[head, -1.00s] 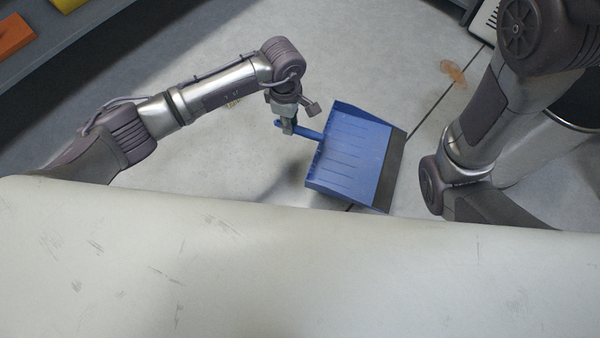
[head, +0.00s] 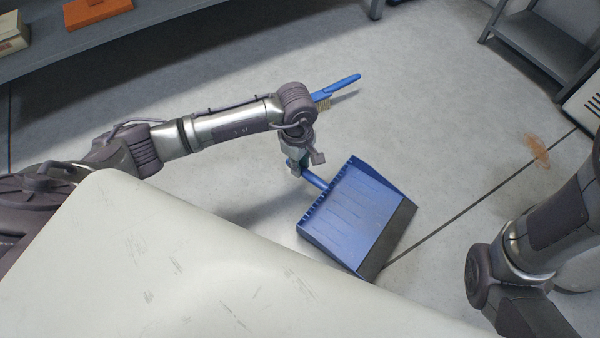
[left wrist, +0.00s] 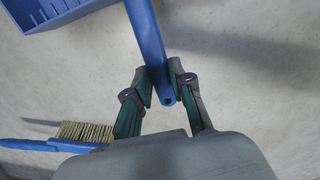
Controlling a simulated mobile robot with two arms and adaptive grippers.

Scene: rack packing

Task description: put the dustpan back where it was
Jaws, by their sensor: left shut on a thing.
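The blue dustpan (head: 357,210) has a dark front lip and a blue handle, and it hangs from my left gripper (head: 300,165) in the head view. In the left wrist view my left gripper (left wrist: 160,88) is shut on the handle near its end, and part of the dustpan's pan (left wrist: 55,12) shows at the top left. The pan appears to be above the floor, but its exact height is hard to tell. My right arm is at the right of the head view; its gripper is out of view.
A blue hand brush (head: 338,86) with tan bristles lies on the floor behind my left wrist. A grey shelf (head: 180,32) at the upper left bears an orange block (head: 98,11). A grey rack (head: 545,42) stands upper right. A brownish stain (head: 538,150) marks the floor.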

